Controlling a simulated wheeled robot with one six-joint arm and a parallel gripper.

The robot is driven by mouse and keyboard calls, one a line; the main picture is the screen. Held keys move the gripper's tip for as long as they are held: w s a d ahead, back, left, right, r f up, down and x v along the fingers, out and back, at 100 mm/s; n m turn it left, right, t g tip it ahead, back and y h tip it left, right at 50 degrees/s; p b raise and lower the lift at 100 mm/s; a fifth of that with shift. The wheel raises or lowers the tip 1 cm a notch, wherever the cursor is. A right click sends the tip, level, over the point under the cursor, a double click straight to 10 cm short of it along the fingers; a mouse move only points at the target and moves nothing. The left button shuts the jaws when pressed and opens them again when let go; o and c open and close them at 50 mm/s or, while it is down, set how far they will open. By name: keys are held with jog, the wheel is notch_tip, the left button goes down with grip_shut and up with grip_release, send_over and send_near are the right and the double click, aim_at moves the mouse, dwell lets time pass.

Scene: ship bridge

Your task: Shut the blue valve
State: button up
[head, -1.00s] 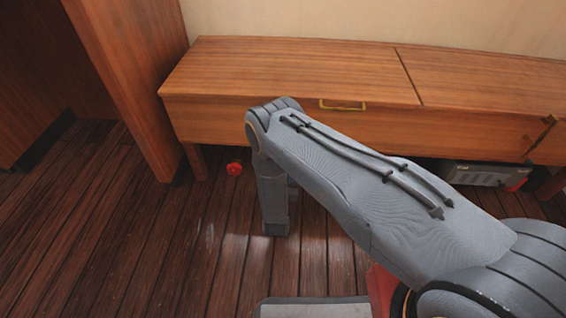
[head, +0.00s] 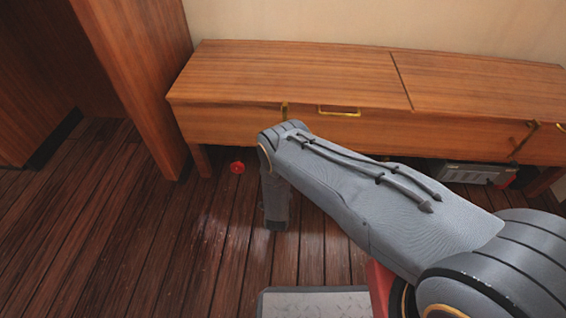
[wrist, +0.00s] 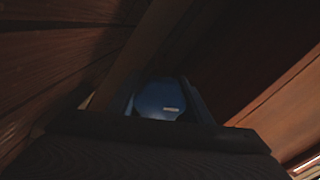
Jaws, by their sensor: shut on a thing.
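The blue valve (wrist: 160,100) shows in the wrist view as a rounded, dark-lit blue knob with a small pale label. My gripper (wrist: 161,106) has one finger on each side of it and is shut on it. In the head view the blue valve and my gripper are both hidden; only my arm shows, bending down in front of the wooden bench. The wrist picture is dim, so how far the valve is turned cannot be told.
A long wooden bench (head: 290,80) with brass fittings stands along the wall. A red valve wheel (head: 237,167) sits low, left of my arm. A grey box (head: 468,173) with a red part is under the bench at right. Floor planks (head: 130,250) at left are clear.

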jog(key=m+p, duration=0.2)
jog(key=m, duration=0.3)
jog(key=shift+m, duration=0.3)
dwell(0.4)
jog(key=o, duration=1)
jog(key=s+p, duration=0.2)
jog(key=s, duration=0.5)
jog(key=shift+s+a+p, duration=0.25)
jog(key=shift+s+p, duration=0.05)
jog(key=shift+s, duration=0.1)
